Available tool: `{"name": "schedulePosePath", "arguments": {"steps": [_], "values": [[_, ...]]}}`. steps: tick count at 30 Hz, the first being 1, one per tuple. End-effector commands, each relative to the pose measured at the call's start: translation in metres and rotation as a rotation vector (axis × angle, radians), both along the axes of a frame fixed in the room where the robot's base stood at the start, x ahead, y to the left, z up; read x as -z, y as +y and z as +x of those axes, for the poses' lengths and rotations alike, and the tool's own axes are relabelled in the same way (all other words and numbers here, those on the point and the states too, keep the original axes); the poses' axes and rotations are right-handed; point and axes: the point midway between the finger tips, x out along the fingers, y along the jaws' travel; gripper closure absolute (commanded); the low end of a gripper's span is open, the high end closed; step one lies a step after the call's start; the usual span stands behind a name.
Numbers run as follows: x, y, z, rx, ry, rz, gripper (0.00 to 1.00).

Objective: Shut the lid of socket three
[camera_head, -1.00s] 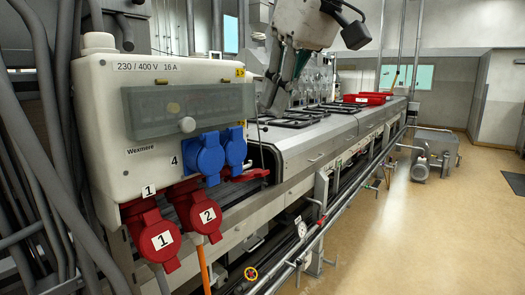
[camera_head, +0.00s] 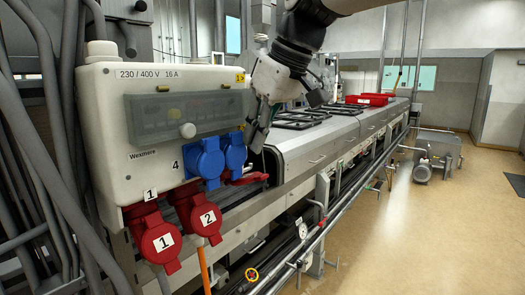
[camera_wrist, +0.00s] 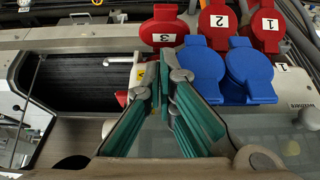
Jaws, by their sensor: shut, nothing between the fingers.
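The red lid of socket three, marked 3, (camera_wrist: 164,34) shows at the top of the wrist view. In the head view a red lid (camera_head: 247,178) juts out to the right below the blue sockets, edge-on; its hinge is hard to make out. My gripper (camera_head: 259,140) is shut and empty, pointing down beside the right end of the socket box (camera_head: 130,165). In the wrist view my gripper's fingertips (camera_wrist: 163,77) lie just below the lid in the picture. I cannot tell whether they touch it.
Two blue socket lids (camera_head: 207,160) and red lids one (camera_head: 160,240) and two (camera_head: 205,215) sit close by on the box. The long metal machine (camera_head: 310,150) runs behind, with red trays (camera_head: 370,99) on top. Open floor lies to the right.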

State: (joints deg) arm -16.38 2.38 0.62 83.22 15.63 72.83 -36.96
Motion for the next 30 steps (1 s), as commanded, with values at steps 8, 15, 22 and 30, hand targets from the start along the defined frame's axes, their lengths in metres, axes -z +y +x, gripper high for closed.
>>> {"name": "schedulePosePath", "arguments": {"steps": [8,15,22,30], "values": [[0.027,-0.010,-0.008,0.003,-0.001,-0.001,1.00],[0.032,-0.011,-0.008,0.003,-0.003,0.000,1.00],[0.032,-0.011,-0.008,0.003,-0.003,0.000,1.00],[0.036,-0.005,-0.007,0.002,-0.022,0.025,1.00]]}}
